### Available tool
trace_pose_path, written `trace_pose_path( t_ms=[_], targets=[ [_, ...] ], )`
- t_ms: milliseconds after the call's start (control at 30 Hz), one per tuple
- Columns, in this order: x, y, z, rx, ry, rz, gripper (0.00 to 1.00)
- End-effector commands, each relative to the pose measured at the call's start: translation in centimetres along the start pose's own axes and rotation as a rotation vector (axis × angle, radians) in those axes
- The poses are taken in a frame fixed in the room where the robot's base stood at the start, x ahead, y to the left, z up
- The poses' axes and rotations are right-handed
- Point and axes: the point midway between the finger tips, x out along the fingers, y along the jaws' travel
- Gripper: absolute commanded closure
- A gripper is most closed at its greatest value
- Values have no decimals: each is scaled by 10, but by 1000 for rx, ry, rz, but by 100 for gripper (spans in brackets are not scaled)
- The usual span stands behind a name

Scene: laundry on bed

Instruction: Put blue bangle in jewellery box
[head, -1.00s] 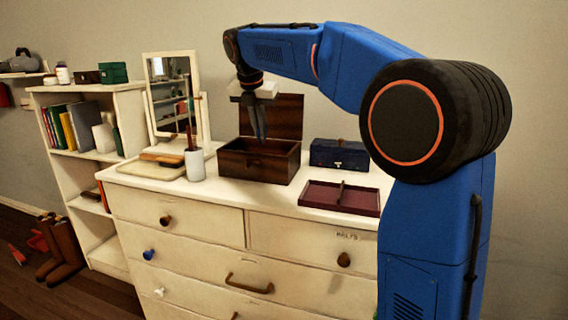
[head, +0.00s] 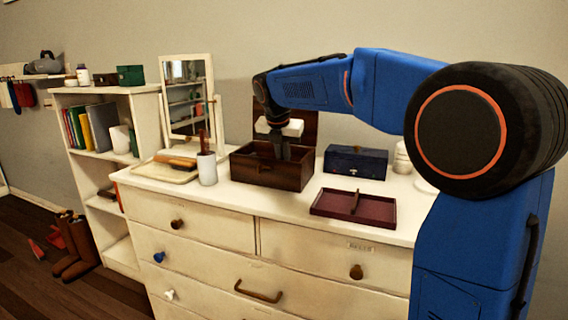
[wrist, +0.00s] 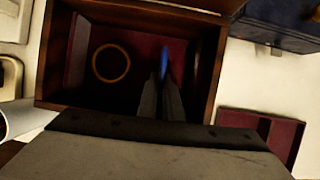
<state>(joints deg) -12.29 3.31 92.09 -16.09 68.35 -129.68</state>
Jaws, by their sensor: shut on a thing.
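The jewellery box (head: 262,177) is an open dark wooden box on the dresser top, its lid raised at the back. It also shows in the wrist view (wrist: 210,68), with a dark red lining. My gripper (wrist: 163,82) points down into the box, its fingers close together. A thin strip of the blue bangle (wrist: 164,60) shows edge-on at the fingertips, over the box's interior; the rest is hidden by the fingers. In the head view my gripper (head: 281,152) reaches below the box's rim, and the bangle is hidden there.
A brown-gold ring (wrist: 111,63) lies inside the box, left of my fingers. A navy case (head: 356,162) and a dark red divided tray (head: 352,206) stand to the right. A white cup (head: 207,168) and a mirror (head: 188,98) stand to the left.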

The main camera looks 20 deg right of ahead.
Motion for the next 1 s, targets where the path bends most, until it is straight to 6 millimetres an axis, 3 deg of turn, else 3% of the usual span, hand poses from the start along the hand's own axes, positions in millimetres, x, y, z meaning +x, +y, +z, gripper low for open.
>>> trace_pose_path(
  t_ms=[433, 500, 533, 867, 1000],
  targets=[
    [8, 0, -4, 0, 0, 0, 100],
    [8, 0, -3, 1, 0, 0, 77],
    [8, 0, -3, 1, 0, 0, 75],
    [6, 0, -2, 1, -1, 1, 75],
    [-8, 0, -2, 0, -2, 3, 75]
  ],
)
